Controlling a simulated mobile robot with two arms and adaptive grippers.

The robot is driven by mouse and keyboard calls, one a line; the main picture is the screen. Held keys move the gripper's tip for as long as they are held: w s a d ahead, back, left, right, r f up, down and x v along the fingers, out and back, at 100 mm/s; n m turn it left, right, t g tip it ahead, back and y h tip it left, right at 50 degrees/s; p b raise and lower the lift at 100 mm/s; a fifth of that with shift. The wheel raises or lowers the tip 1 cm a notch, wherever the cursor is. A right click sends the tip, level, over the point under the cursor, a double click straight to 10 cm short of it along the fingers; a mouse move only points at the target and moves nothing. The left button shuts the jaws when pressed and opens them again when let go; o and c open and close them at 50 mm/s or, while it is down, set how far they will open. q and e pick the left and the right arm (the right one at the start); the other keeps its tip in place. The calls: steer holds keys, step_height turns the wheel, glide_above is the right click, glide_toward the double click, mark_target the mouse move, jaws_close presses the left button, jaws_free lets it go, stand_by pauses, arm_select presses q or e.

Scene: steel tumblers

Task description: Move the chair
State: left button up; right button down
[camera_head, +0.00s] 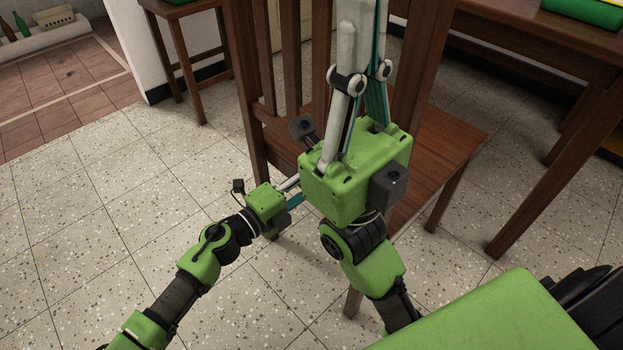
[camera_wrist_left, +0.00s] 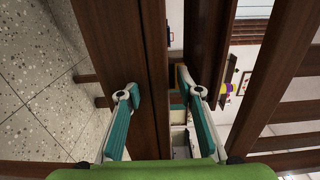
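The brown wooden chair (camera_head: 440,150) stands in the middle of the head view, with its slatted back towards me and its seat behind. My left gripper (camera_head: 293,190) is low at the left side of the chair back. In the left wrist view its two fingers (camera_wrist_left: 158,92) are apart, with a dark wooden post (camera_wrist_left: 155,50) between them; I see no clear contact. My right gripper (camera_head: 365,70) is large in front of the chair back, fingers pointing up. Its fingertips run to the frame's top edge, and its finger gap is unclear. It hides part of the back and seat.
A wooden table (camera_head: 530,45) stands at the right, its leg close to the chair. A wooden stool (camera_head: 185,20) stands behind at the left, by a white wall end (camera_head: 140,45). The speckled tile floor (camera_head: 90,220) at the left is clear.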

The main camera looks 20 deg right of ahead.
arm_select(q)
jaws_close()
steer(key=shift+f, duration=0.35)
